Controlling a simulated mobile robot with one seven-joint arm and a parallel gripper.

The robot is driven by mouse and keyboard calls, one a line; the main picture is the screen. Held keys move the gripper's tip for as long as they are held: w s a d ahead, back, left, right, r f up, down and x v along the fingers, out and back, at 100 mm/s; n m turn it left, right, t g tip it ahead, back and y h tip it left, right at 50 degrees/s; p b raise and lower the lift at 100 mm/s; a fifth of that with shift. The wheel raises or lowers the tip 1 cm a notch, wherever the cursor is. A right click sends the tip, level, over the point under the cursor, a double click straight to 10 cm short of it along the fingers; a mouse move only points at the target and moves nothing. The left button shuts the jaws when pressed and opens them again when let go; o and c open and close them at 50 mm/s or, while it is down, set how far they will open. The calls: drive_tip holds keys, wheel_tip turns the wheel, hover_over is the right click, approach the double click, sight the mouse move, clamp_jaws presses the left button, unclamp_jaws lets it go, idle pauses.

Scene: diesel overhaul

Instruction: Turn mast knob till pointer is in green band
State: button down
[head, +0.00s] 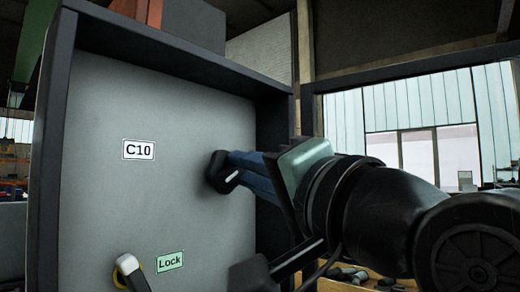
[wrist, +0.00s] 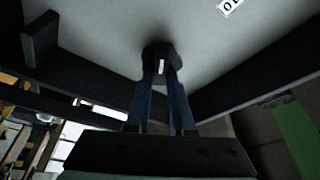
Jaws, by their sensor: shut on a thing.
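A black round knob (head: 217,172) with a white mark sits on the grey panel (head: 95,190), right of a C10 label. My gripper (head: 236,167) reaches in from the right, its blue fingers shut on the knob. In the wrist view the knob (wrist: 160,56) lies between the two fingertips of my gripper (wrist: 161,76), with its white line facing the camera. Part of the knob is hidden by the fingers. No pointer scale or green band can be seen in either view.
The C10 label (head: 138,150) is on the panel. Below it are a green Lock label (head: 170,261) and a handle (head: 130,270) with a yellow ring. A dark raised frame (head: 60,130) borders the panel. Windows show at the right.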

drive_tip(key=shift+m+h+p, duration=0.4)
drive_tip(key=shift+m+p, duration=0.05)
drive_tip(key=shift+m, duration=0.65)
drive_tip(key=r+m+p, duration=0.1)
drive_tip(key=p, duration=0.2)
drive_tip(key=shift+m, duration=0.3)
drive_tip(key=c, duration=1.2)
unclamp_jaws()
drive_tip(key=shift+f+m+g+h+p, duration=0.3)
drive_tip(key=shift+m+h+p, duration=0.1)
drive_tip(key=shift+m, duration=0.1)
drive_tip(key=shift+c, duration=0.2)
drive_tip(key=shift+o, duration=1.2)
drive_tip(key=shift+f+b, duration=0.2)
drive_tip(key=shift+b, duration=0.2)
drive_tip(key=o, duration=0.3)
drive_tip(key=shift+o, duration=0.2)
